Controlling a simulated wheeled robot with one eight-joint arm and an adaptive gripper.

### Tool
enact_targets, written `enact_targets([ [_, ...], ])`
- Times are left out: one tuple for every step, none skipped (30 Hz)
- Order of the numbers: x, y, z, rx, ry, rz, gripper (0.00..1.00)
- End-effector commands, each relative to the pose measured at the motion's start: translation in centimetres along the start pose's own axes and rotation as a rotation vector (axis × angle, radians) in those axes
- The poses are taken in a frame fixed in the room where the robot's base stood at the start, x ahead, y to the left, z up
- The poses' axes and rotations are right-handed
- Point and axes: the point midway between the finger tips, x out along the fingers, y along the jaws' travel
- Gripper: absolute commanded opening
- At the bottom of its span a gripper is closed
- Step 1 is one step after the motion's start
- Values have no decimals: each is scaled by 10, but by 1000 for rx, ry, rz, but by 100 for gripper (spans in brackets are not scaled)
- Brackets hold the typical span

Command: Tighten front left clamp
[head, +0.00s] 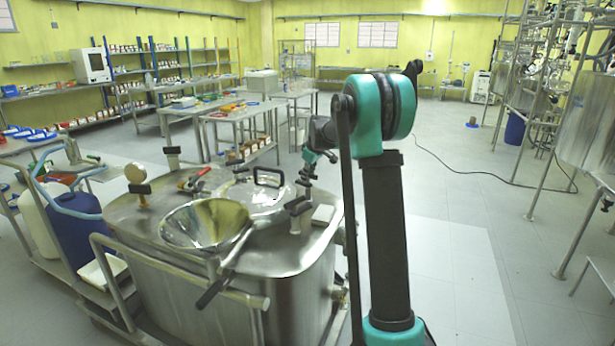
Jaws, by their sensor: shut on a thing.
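A steel vessel (285,262) stands in front of me, with a round lid (240,190) that has a black loop handle (268,171). A clamp with a red lever (195,178) sits at the lid's left side. My arm reaches over the vessel from the right. My gripper (304,186) points down beside the lid's right edge, small and partly blended with dark fittings. It is shut on what looks like a dark clamp (297,207) there. The exact contact of the fingers is too small to make out.
A blue drum (75,228) is beside the vessel.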

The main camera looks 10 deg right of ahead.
Motion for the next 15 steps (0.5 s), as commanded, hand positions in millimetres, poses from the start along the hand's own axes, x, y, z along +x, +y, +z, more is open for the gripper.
enact_targets([
  [0,2,1,-36,8,-13,0],
  [0,2,1,-62,14,-25,0],
  [0,3,1,-96,20,-39,0],
  [0,3,1,-121,27,-50,0],
  [0,3,1,-148,32,-60,0],
  [0,2,1,-183,40,-74,0],
  [0,2,1,-209,45,-86,0],
  [0,2,1,-235,50,-96,0],
  [0,2,1,-268,58,-110,0],
  [0,2,1,-294,63,-121,0],
  [0,3,1,-320,69,-131,0],
  [0,3,1,-355,77,-145,0],
  [0,2,1,-381,82,-156,0],
  [0,2,1,-407,88,-167,0],
  [0,2,1,-440,95,-181,0],
])
